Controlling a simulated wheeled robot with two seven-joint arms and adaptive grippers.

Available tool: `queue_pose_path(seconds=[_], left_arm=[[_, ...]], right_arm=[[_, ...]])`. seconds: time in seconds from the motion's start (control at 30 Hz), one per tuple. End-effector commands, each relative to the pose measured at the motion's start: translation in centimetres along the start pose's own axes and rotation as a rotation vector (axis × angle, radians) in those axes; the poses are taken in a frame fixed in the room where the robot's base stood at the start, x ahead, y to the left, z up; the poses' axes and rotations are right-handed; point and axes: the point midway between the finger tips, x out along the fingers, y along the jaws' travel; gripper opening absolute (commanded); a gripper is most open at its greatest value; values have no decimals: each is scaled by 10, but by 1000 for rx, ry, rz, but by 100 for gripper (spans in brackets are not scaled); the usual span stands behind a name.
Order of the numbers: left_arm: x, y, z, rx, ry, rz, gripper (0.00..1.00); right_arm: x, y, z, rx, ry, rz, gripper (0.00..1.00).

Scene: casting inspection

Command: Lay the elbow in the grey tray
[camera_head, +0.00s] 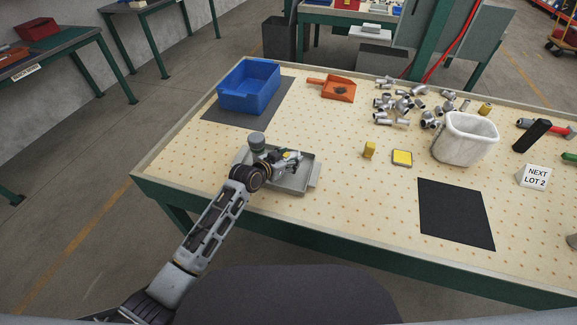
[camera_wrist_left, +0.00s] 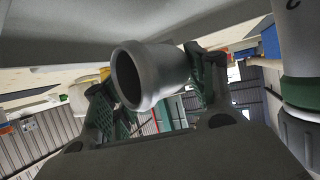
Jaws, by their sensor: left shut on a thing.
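The grey tray (camera_head: 291,182) lies near the table's front left part. My left gripper (camera_head: 289,158) is over it, and my arm covers the tray's left part. In the left wrist view my left gripper (camera_wrist_left: 156,90) is shut on a grey metal elbow (camera_wrist_left: 160,72), with a green-padded finger on each side. The elbow's round open end faces the camera. In the head view the elbow is small and partly hidden by the gripper, so its exact gap to the tray cannot be told. My right gripper is not in view.
A blue bin (camera_head: 249,100) stands behind the tray on a dark mat. An orange dustpan (camera_head: 337,90) lies further back. Several metal fittings (camera_head: 398,105) are piled beside a white basket (camera_head: 466,150). A black mat (camera_head: 455,215) is bare.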

Motion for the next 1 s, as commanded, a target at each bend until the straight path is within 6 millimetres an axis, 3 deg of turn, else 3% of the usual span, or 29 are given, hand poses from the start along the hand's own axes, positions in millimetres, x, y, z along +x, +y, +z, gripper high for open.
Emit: queue_pose_path(seconds=[0.3,0.6,1.0], left_arm=[[5,0,10,-2,1,-1,15],[16,0,32,-1,3,-1,15],[17,0,34,0,3,-1,15]], right_arm=[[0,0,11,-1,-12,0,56],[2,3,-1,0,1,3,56],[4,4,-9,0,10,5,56]])
